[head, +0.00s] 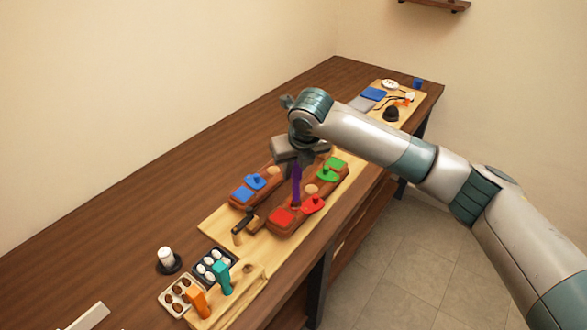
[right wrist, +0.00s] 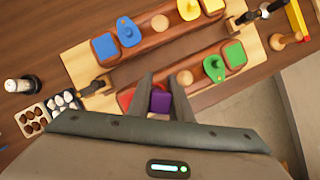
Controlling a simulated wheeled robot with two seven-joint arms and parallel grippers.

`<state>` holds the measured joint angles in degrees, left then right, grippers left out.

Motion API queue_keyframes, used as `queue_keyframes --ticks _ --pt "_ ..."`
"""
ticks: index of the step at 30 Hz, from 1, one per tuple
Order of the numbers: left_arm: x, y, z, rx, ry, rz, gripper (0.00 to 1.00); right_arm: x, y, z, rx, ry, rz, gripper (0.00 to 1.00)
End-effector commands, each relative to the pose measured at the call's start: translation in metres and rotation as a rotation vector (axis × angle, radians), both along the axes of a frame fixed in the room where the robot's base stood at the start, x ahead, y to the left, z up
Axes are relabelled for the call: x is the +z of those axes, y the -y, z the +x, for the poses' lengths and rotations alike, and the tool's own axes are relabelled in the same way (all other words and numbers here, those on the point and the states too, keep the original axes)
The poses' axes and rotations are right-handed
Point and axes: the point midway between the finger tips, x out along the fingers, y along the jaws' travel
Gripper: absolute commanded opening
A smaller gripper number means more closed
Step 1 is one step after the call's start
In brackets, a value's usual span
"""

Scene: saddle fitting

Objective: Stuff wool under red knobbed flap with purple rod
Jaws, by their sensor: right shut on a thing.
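My right gripper (head: 298,163) is shut on the upright purple rod (head: 297,184) above the near brown bar. The rod's lower end is close to the red knobbed flap (head: 314,204) and the red square pad (head: 280,217); I cannot tell whether it touches. In the right wrist view the purple rod (right wrist: 160,102) sits between the two fingers, and they and the gripper body hide most of the red parts. White tufts, likely the wool, lie in a dark tray (right wrist: 52,110). I cannot see any wool at the red flap. My left gripper is out of view.
The same bar carries a green flap (head: 327,175). The far bar carries a blue flap (head: 256,182) and, in the right wrist view, a yellow flap (right wrist: 188,10). A black clamp (head: 250,222), orange tool (head: 197,303) and teal tool (head: 221,279) stand nearby. Bare tabletop lies left.

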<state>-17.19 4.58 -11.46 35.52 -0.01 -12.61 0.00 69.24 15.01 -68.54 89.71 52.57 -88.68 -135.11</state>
Motion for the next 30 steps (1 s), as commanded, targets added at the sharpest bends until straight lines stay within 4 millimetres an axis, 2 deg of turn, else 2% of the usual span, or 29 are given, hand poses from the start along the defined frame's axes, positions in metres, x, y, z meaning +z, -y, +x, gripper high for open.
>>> queue_keyframes --ticks 30 --pt "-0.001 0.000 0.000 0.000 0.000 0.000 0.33 -0.017 0.000 0.000 0.000 0.000 0.000 0.03"
